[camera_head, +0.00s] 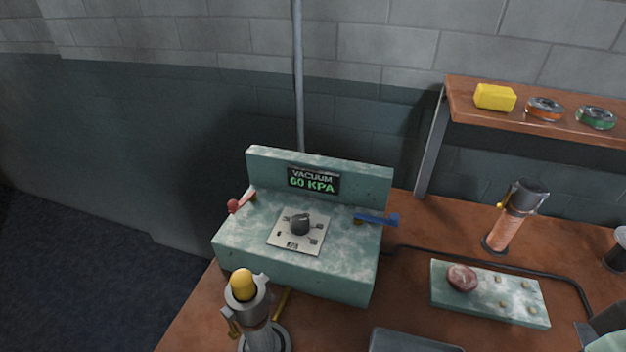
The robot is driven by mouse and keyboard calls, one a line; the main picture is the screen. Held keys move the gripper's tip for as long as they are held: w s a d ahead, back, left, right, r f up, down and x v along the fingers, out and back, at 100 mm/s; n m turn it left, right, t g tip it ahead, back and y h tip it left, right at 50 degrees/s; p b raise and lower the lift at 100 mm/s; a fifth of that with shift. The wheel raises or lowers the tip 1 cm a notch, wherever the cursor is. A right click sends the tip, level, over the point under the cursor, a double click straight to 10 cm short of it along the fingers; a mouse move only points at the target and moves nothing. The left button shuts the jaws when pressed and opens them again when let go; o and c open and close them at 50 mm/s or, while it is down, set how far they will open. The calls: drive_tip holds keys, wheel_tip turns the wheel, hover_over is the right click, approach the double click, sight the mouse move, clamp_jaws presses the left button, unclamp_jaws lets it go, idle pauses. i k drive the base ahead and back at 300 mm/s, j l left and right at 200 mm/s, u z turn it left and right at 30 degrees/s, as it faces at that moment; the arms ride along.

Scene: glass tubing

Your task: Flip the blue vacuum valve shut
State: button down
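The blue vacuum valve (376,219) is a small lever on the right end of the mottled green vacuum box (345,265). Its handle lies roughly level and points right, past the box's edge. A red lever (240,202) sits on the box's left end. Between them is a dark dial knob (300,224) on a pale plate. The display (313,180) on the upright back panel reads "VACUUM 60 KPA". My gripper is not in view, and nothing touches the blue valve in this view.
A torch-like holder with a yellow top (243,285) stands in front of the box, at left. A burner (512,215) and a green panel with a red knob (490,293) are at right. A black hose (440,251) runs behind that panel. A shelf (466,105) holds a yellow block and two rolls.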

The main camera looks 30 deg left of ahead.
sight(393, 219)
drive_tip(key=i+u, duration=0.1)
drive_tip(key=u, duration=0.3)
drive_tip(key=i+j+u, duration=0.1)
drive_tip(key=u, duration=0.35)
drive_tip(key=i+u, duration=0.15)
drive_tip(key=u, duration=0.25)
